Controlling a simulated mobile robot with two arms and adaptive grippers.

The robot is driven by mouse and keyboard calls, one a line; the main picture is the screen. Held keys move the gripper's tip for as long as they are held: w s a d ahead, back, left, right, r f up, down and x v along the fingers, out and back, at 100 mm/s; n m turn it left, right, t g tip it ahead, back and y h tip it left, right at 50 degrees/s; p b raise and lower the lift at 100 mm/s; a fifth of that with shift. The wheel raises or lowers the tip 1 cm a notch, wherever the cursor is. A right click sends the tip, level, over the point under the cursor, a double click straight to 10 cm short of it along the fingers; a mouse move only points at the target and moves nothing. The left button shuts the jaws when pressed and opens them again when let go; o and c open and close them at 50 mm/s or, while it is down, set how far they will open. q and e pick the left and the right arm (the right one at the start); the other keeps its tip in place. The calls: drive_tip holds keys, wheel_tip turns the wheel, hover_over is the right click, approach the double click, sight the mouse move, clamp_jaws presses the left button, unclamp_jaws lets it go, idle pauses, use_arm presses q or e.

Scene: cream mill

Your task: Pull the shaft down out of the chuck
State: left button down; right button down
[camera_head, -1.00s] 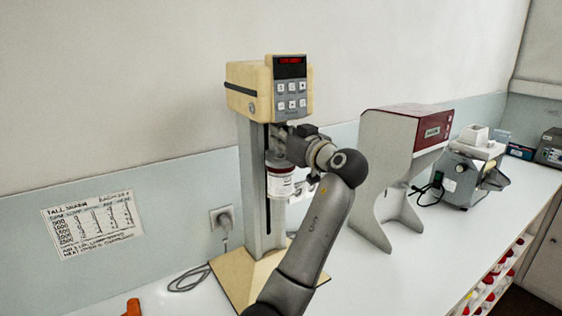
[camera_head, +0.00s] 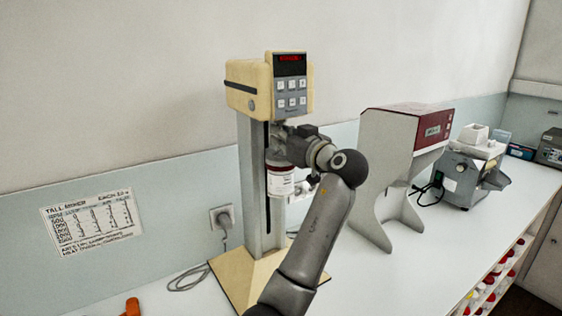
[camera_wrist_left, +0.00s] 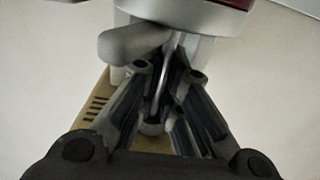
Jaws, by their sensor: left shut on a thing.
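The shaft (camera_wrist_left: 163,92) is a thin metal rod in the left wrist view. It runs between the fingers of my left gripper (camera_wrist_left: 168,75), which is shut on it. In the head view my left gripper (camera_head: 291,147) is just under the cream mixer head (camera_head: 250,88) and above the white jar (camera_head: 281,184). The gripper and wrist cover the chuck and most of the shaft there, so I cannot tell how far the shaft sits in the chuck. My right gripper is not in view.
The mixer's column (camera_head: 250,185) stands close behind the gripper on a cream base (camera_head: 240,272). A grey and red machine (camera_head: 378,180) stands to the right. A wall socket (camera_head: 221,217) and a paper chart (camera_head: 91,221) are at left. An orange object (camera_head: 133,307) lies near the front.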

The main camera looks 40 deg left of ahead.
use_arm(q)
drive_tip(key=shift+f, duration=0.15)
idle(0.3)
drive_tip(key=c, duration=1.5)
unclamp_jaws()
drive_tip(key=o, duration=0.4)
drive_tip(key=shift+d, duration=0.1)
drive_tip(key=shift+b+v, duration=1.35)
drive_tip(key=shift+v, duration=2.6)
